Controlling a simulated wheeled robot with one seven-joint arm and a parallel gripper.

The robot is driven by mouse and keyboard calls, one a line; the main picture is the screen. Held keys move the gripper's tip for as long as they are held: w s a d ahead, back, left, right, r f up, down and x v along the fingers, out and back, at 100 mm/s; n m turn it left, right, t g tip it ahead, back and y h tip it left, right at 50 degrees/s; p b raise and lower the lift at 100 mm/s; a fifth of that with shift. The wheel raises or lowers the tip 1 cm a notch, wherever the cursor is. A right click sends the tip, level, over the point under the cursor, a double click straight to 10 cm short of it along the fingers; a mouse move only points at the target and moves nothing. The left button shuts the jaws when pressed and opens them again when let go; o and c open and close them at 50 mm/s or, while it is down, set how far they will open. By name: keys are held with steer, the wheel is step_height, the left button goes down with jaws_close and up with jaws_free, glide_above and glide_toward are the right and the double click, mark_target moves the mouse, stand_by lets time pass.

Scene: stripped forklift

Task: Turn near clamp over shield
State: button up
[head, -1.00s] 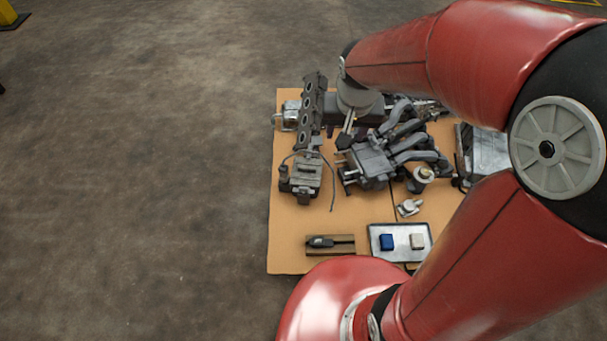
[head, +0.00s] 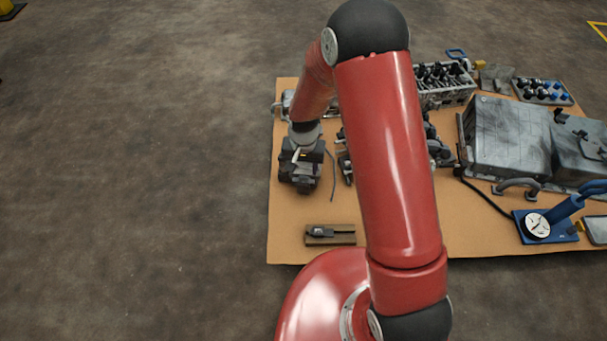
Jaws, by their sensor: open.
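My gripper (head: 307,155) is at the left of the tan work board, pointing down over a dark metal assembly (head: 301,178). It is open, but its fingers are small and merge with the dark parts below. I cannot tell whether they touch the assembly. I cannot make out a clamp or a shield by itself there; my wrist and fingers cover the assembly's upper part. My arm also hides the middle of the board.
A dark tool in a wooden holder (head: 345,239) lies at the board's front left. A large grey metal housing (head: 508,135), a blue stand with a dial (head: 538,226) and a tray of small parts (head: 543,91) occupy the right.

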mark_target(304, 177)
steer(key=shift+f, duration=2.25)
steer(key=shift+c, duration=0.4)
steer(key=c, duration=0.9)
